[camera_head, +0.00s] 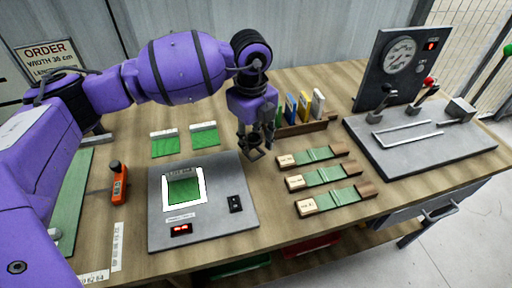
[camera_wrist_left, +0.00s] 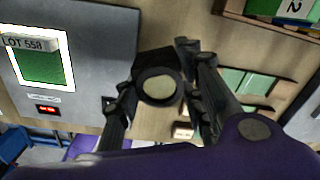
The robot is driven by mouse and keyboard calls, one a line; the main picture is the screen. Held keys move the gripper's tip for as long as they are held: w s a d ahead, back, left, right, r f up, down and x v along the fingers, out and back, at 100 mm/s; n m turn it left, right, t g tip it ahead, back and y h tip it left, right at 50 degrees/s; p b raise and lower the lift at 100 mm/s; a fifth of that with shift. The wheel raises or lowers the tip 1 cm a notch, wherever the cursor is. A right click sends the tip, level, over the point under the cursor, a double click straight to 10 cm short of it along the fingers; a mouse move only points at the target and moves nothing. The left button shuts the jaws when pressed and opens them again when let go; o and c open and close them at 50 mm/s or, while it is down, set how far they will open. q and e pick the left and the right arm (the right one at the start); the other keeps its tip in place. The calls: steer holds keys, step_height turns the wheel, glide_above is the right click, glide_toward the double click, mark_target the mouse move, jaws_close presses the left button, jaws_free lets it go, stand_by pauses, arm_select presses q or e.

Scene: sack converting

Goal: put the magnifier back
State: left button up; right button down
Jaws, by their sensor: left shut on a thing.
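My left gripper (camera_head: 256,140) is shut on the magnifier (camera_wrist_left: 159,87), a dark frame around a round pale lens. In the head view the magnifier (camera_head: 255,154) is small and partly hidden by the fingers. In the left wrist view it sits between the two fingers of my left gripper (camera_wrist_left: 160,100). It is held just beyond the upper right corner of the grey light panel (camera_head: 216,226). I cannot tell its exact height above the table. My right gripper is not in view.
A green swatch (camera_head: 184,190) lies in the panel's lit window. Several coloured cards stand in a wooden rack (camera_head: 306,128) behind the gripper. Three green strips (camera_head: 318,181) with wooden ends lie to the right. A gauge machine (camera_head: 420,145) stands far right. An orange tool (camera_head: 119,184) lies left.

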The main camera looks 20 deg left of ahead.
mark_target(256, 149)
arm_select(q)
steer(key=shift+w+f, duration=0.75)
steer(key=shift+f, duration=1.65)
steer(key=shift+f, duration=0.15)
steer(key=o, duration=1.3)
step_height(256, 149, up, 12)
steer(key=shift+s+r, duration=0.1)
steer(key=shift+r, duration=0.05)
